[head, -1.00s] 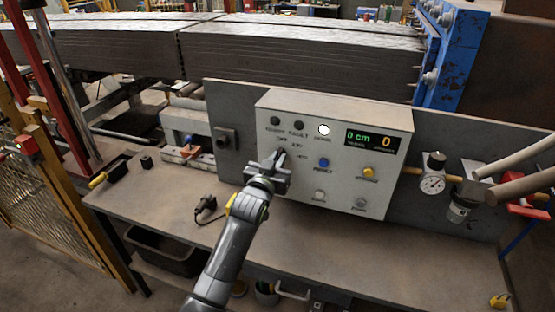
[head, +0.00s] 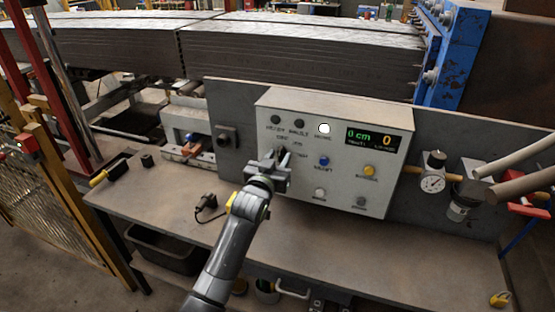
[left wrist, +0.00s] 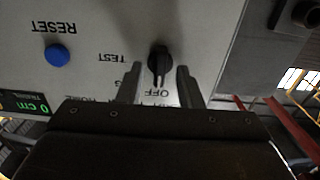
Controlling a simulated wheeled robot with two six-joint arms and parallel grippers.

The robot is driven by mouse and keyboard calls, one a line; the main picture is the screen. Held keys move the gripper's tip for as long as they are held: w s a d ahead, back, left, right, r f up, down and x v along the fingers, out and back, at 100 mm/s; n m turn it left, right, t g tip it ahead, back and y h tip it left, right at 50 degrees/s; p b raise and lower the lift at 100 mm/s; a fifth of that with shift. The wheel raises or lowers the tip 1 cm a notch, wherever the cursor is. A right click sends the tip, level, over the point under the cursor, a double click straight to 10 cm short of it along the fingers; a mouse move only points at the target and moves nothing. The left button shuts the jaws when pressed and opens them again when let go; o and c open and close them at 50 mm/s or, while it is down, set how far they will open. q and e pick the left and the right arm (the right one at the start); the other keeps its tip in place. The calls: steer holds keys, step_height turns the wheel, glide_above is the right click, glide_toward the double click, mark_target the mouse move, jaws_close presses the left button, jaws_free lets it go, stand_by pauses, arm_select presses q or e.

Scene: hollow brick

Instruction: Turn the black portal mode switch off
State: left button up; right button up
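The black portal mode switch (left wrist: 159,63) is a knob on the pale control box (head: 388,190). In the left wrist view its grip runs straight up and down in the picture, and its narrow lower end is at the OFF label. The TEST label is to its left. My left gripper (left wrist: 160,82) is open, with one finger on each side of the knob. Narrow gaps seem to show between fingers and knob; contact is not clear. In the head view the left gripper (head: 278,162) is at the box's left side and largely hides the switch. My right gripper is not in view.
A blue RESET button (head: 323,161) is right of the switch, with a yellow button (head: 369,169) farther right. The display (head: 375,140) reads 0 cm and 0. A dark box (head: 226,138) is on the panel to the left. The bench (head: 330,243) has free room in front.

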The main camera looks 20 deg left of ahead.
arm_select(q)
steer(key=shift+s, duration=0.6)
steer(key=s+b, duration=0.4)
steer(key=s, duration=1.2)
steer(key=shift+a, duration=0.3)
steer(key=shift+s, duration=0.1)
step_height(320, 180, down, 20)
steer(key=w+g, duration=0.1)
steer(key=g, duration=0.3)
steer(key=s+a+f+g, duration=0.2)
steer(key=s+f+g, duration=0.15)
steer(key=f, duration=0.75)
steer(key=s+a+f+g, duration=0.15)
steer(key=s+f, duration=0.35)
steer(key=f, duration=0.6)
steer(key=s+a+f+g+y, duration=0.1)
steer(key=s+a+f+g, duration=0.2)
steer(key=s+f, duration=1.05)
steer(key=s+a+f+g, duration=0.1)
steer(key=s+f+g, duration=0.1)
steer(key=s, duration=0.9)
steer(key=s+a+f+g, duration=0.2)
steer(key=s+f, duration=0.3)
steer(key=s, duration=0.6)
steer(key=shift+s+a+f+n+g+y, duration=0.2)
steer(key=shift+s+n+g+y, duration=0.1)
steer(key=shift+s+n+g, duration=0.1)
